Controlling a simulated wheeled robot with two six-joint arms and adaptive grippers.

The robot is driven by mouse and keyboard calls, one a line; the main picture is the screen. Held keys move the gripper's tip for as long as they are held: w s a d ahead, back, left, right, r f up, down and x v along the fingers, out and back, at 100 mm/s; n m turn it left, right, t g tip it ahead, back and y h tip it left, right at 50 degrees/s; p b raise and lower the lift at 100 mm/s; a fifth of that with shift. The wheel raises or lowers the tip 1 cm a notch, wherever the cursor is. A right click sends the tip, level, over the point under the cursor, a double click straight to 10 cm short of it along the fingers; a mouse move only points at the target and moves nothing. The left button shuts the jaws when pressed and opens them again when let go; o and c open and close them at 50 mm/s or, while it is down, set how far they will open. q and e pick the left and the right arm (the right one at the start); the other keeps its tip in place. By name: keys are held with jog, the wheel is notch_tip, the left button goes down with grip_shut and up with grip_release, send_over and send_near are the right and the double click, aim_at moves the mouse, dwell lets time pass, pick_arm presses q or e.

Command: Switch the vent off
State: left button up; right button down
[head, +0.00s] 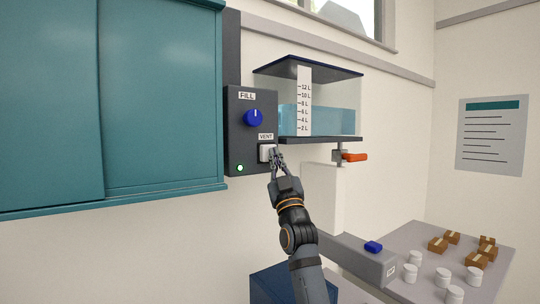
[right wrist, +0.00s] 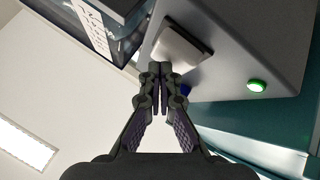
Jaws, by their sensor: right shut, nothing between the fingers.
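The dark control box (head: 237,150) on the wall carries a blue FILL knob (head: 254,118), a VENT label (head: 266,136) and a white vent switch (head: 264,153) below it. A green light (head: 240,168) glows at the box's lower left. The switch also shows in the right wrist view (right wrist: 183,45), as does the lit green light (right wrist: 257,85). My right gripper (head: 276,152) is shut and empty, its fingertips at the switch and covering part of it; I cannot tell whether they touch. In the right wrist view the closed fingertips (right wrist: 160,75) lie just beside the switch. My left gripper is not in view.
A clear tank (head: 335,120) with blue water and a litre scale stands right of the box. An orange valve handle (head: 354,157) sticks out below it. A teal cabinet (head: 160,95) is at left. A table (head: 405,238) at lower right holds white jars and small brown boxes.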

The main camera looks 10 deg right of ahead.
jog(key=shift+w+a, duration=0.1)
jog(key=shift+w, duration=0.1)
jog(key=shift+s, duration=0.35)
dwell(0.4)
jog(key=s+d+b, duration=0.1)
jog(key=s+d, duration=0.1)
jog(key=s, duration=0.3)
jog(key=shift+s+d, duration=0.15)
jog(key=shift+s, duration=0.15)
